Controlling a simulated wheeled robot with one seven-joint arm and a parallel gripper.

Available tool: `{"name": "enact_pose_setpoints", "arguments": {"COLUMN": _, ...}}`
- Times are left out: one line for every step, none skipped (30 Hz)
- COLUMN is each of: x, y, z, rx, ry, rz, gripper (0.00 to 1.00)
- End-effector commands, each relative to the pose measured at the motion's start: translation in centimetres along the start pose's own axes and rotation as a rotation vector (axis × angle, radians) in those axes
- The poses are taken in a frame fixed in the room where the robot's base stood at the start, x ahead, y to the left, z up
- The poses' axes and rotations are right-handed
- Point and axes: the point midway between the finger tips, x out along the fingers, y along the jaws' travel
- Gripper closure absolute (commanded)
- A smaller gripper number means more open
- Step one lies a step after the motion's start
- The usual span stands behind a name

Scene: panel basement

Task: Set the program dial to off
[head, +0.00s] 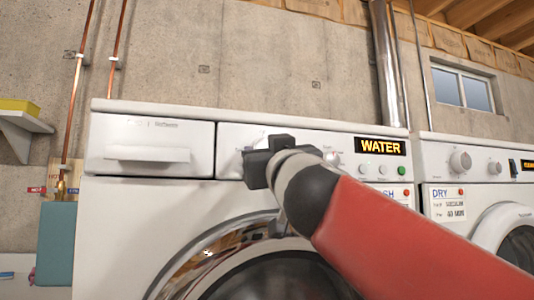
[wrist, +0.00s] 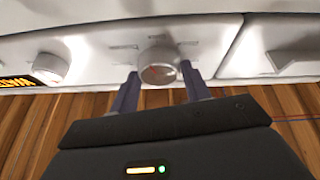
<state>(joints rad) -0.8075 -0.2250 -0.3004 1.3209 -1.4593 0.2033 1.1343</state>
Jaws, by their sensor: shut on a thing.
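The washer (head: 130,220) has a drawer at its left and a control panel (head: 235,133) beside it. My gripper (head: 262,160) is at this panel and hides the dial behind it in the head view. In the wrist view, which is turned upside down, a round silver dial (wrist: 157,73) sits between the two fingers of my gripper (wrist: 160,80). The gripper is shut on this dial. A thin reddish mark shows on its face. Small grey labels around it are too blurred to read.
A second knob (head: 331,158) is just right of my gripper, near the lit WATER display (head: 380,146) and several small buttons. The detergent drawer (head: 150,148) is to the left. A dryer (head: 440,165) with its own knobs stands at right.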

Motion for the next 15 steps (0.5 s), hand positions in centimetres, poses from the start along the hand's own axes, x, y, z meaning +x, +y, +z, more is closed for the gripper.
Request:
{"name": "enact_pose_setpoints", "arguments": {"x": 0.07, "y": 0.34, "z": -0.21, "rx": -0.041, "ry": 0.003, "rz": -0.012, "gripper": 0.76}}
{"name": "enact_pose_setpoints", "arguments": {"x": 0.07, "y": 0.34, "z": -0.21, "rx": -0.064, "ry": 0.004, "rz": -0.023, "gripper": 0.76}}
{"name": "enact_pose_setpoints", "arguments": {"x": 0.07, "y": 0.34, "z": -0.21, "rx": -0.093, "ry": 0.007, "rz": -0.035, "gripper": 0.76}}
{"name": "enact_pose_setpoints", "arguments": {"x": 0.06, "y": 0.33, "z": -0.24, "rx": -0.111, "ry": 0.009, "rz": -0.045, "gripper": 0.76}}
{"name": "enact_pose_setpoints", "arguments": {"x": 0.06, "y": 0.31, "z": -0.26, "rx": -0.128, "ry": 0.011, "rz": -0.053, "gripper": 0.76}}
{"name": "enact_pose_setpoints", "arguments": {"x": 0.06, "y": 0.27, "z": -0.27, "rx": -0.150, "ry": 0.014, "rz": -0.065, "gripper": 0.76}}
{"name": "enact_pose_setpoints", "arguments": {"x": 0.06, "y": 0.25, "z": -0.26, "rx": -0.167, "ry": 0.015, "rz": -0.073, "gripper": 0.76}}
{"name": "enact_pose_setpoints", "arguments": {"x": 0.06, "y": 0.24, "z": -0.24, "rx": -0.181, "ry": 0.016, "rz": -0.080, "gripper": 0.76}}
{"name": "enact_pose_setpoints", "arguments": {"x": 0.06, "y": 0.17, "z": -0.26, "rx": -0.202, "ry": 0.019, "rz": -0.092, "gripper": 0.76}}
{"name": "enact_pose_setpoints", "arguments": {"x": 0.06, "y": 0.14, "z": -0.28, "rx": -0.217, "ry": 0.021, "rz": -0.100, "gripper": 0.76}}
{"name": "enact_pose_setpoints", "arguments": {"x": 0.05, "y": 0.10, "z": -0.30, "rx": -0.231, "ry": 0.023, "rz": -0.108, "gripper": 0.76}}
{"name": "enact_pose_setpoints", "arguments": {"x": 0.03, "y": 0.12, "z": -0.33, "rx": -0.251, "ry": 0.026, "rz": -0.118, "gripper": 0.76}}
{"name": "enact_pose_setpoints", "arguments": {"x": 0.02, "y": 0.13, "z": -0.34, "rx": -0.267, "ry": 0.028, "rz": -0.125, "gripper": 0.76}}
{"name": "enact_pose_setpoints", "arguments": {"x": 0.02, "y": 0.10, "z": -0.35, "rx": -0.282, "ry": 0.030, "rz": -0.133, "gripper": 0.76}}
{"name": "enact_pose_setpoints", "arguments": {"x": 0.02, "y": 0.06, "z": -0.33, "rx": -0.303, "ry": 0.032, "rz": -0.144, "gripper": 0.76}}
